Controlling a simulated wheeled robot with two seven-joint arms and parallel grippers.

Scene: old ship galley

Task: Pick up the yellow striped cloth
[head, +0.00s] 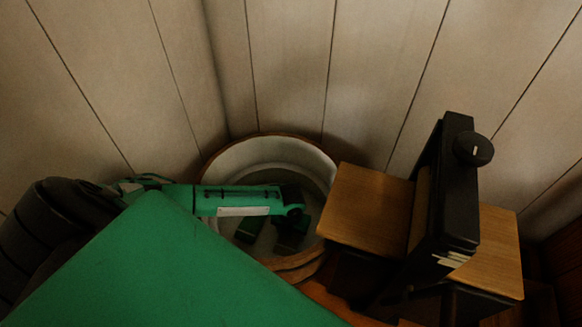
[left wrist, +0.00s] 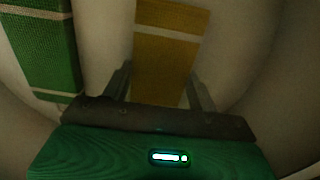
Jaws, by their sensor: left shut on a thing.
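The yellow striped cloth (left wrist: 168,55) shows in the left wrist view as a yellow strip with a pale band across it. My left gripper (left wrist: 161,82) has one finger on each side of it and is shut on it. A green striped cloth (left wrist: 45,50) lies beside it to the left, apart from the fingers. In the head view, my left arm reaches into a round pale tub (head: 256,150) with a wooden rim. The yellow cloth cannot be made out there, hidden by my wrist and the dark inside. My right gripper is not in view.
Right of the tub stand wooden-topped blocks (head: 366,207) with a tall black object with a round knob (head: 473,149) between them. Pale plank walls (head: 290,70) close in behind the tub. The tub's curved wall surrounds my left gripper closely.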

